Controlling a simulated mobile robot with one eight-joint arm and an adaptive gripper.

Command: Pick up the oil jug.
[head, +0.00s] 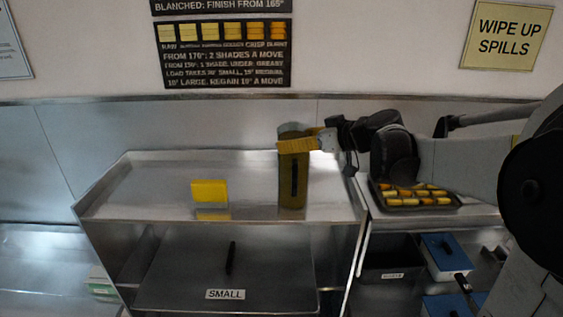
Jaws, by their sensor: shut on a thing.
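The oil jug (292,184) is a tall, narrow olive-brown container with a dark vertical strip on its front. It stands upright at the right part of the steel shelf top (145,190). My gripper (292,145) reaches in from the right and its yellow fingers are shut around the upper part of the jug. The jug's base appears to be at the shelf surface; I cannot tell whether it touches.
A yellow block-like card (209,191) stands left of the jug. Below is a tray labelled SMALL (225,294). At right are a tray of fried pieces (408,203), a dark bin (392,255) and blue-lidded boxes (445,252). The back wall stands close behind the shelf.

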